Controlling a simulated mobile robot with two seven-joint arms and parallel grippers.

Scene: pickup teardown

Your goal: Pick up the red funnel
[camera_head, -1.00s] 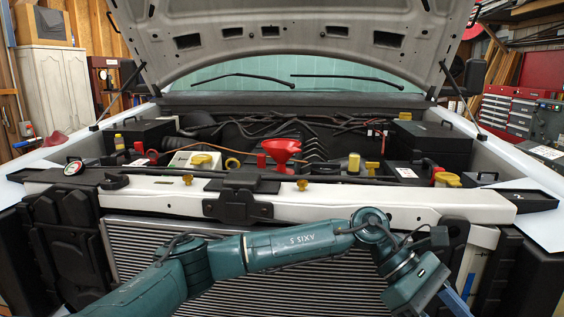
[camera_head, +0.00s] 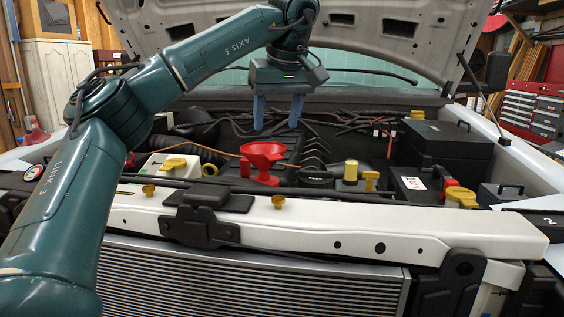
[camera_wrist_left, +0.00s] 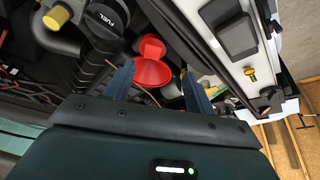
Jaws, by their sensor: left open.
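The red funnel (camera_head: 263,157) stands upright in the engine bay, behind the white front crossmember. My left gripper (camera_head: 278,126) is open and empty, pointing down with its blue fingers above and a little behind the funnel in the head view. In the left wrist view, the funnel (camera_wrist_left: 151,66) shows beyond and between the spread fingertips (camera_wrist_left: 158,70), apart from them. The lower end of the funnel is partly hidden. My right gripper is not in view.
The white crossmember (camera_head: 330,221) runs in front of the funnel. The raised hood (camera_head: 375,45) hangs over the bay, close to my arm.

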